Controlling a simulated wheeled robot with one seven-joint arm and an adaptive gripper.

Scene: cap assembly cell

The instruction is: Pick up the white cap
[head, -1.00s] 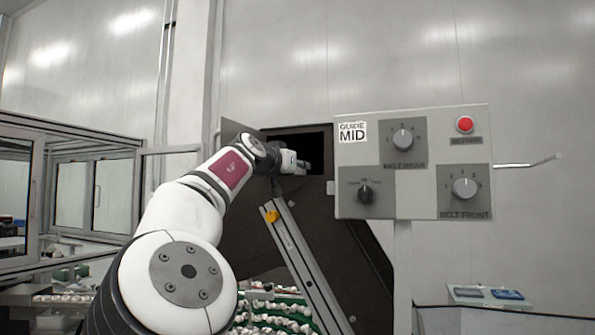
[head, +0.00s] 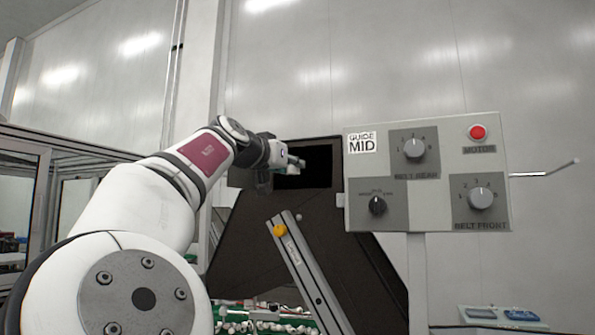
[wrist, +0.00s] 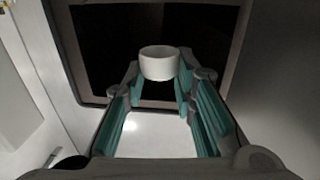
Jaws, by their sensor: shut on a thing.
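The white cap (wrist: 158,63) is a short round ring-like piece, seen in the wrist view at the far end of my gripper's fingers. My gripper (wrist: 157,80) has teal-padded fingers on both sides and is shut on the cap at the fingertips. In the head view my gripper (head: 288,160) is at the left part of a dark square opening in a black machine housing. The cap cannot be made out clearly there.
A control panel (head: 440,215) with knobs and a red button stands right of the opening. A sloping metal rail (head: 308,272) is below my gripper. Several white caps (head: 265,325) lie on a green surface at the bottom. A glass-walled enclosure (head: 70,155) stands at left.

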